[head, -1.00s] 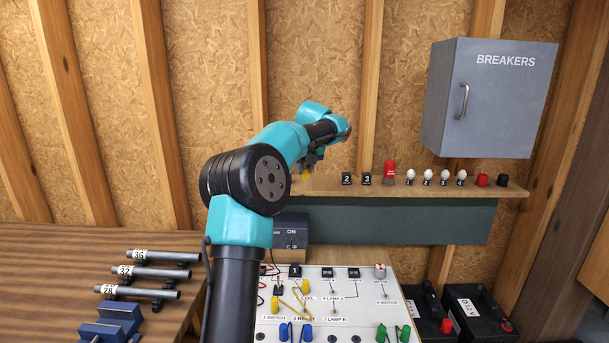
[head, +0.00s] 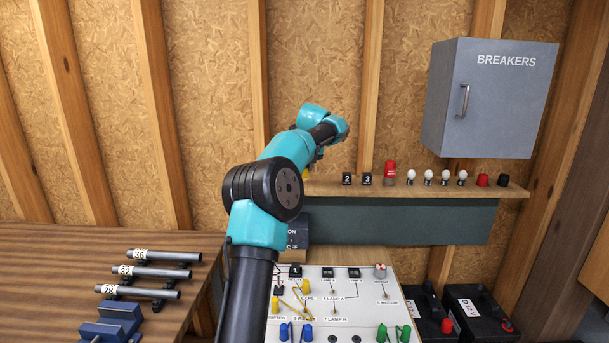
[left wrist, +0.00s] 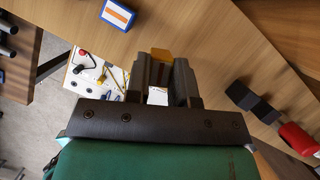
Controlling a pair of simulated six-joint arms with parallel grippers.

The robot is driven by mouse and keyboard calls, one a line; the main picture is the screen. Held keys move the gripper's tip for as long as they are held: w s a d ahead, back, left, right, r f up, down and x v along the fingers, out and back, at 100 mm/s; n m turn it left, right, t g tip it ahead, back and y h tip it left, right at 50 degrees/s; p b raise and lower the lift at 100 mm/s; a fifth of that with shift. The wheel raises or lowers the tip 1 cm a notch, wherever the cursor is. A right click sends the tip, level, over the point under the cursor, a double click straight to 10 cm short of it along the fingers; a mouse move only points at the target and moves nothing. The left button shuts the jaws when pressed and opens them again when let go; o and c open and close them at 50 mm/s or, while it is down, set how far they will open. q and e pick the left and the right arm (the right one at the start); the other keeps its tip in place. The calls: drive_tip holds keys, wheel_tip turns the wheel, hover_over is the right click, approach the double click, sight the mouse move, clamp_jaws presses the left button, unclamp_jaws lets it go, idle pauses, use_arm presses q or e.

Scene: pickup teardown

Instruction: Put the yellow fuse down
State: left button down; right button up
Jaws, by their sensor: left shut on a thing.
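The yellow fuse (left wrist: 160,55) is between the fingertips of my left gripper (left wrist: 164,68) in the left wrist view, shut on it. In the head view only a small bit of the fuse (head: 306,174) shows beside my arm, near the left end of the wall shelf (head: 400,188). My arm hides most of my left gripper there. I cannot tell whether the fuse touches the shelf. My right gripper is not in view.
On the shelf stand black blocks 2 (head: 347,179) and 3 (head: 366,179), a red-topped item (head: 389,170), several white bulbs (head: 428,176) and red and black caps. Below is the white circuit board (head: 345,315). A grey breaker box (head: 490,100) hangs at right.

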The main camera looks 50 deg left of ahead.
use_arm(q)
drive_tip(key=shift+f, duration=1.4)
drive_tip(key=c, duration=1)
unclamp_jaws()
drive_tip(key=shift+f, duration=0.1)
drive_tip(key=v, duration=1.2)
drive_tip(key=shift+s, duration=0.1)
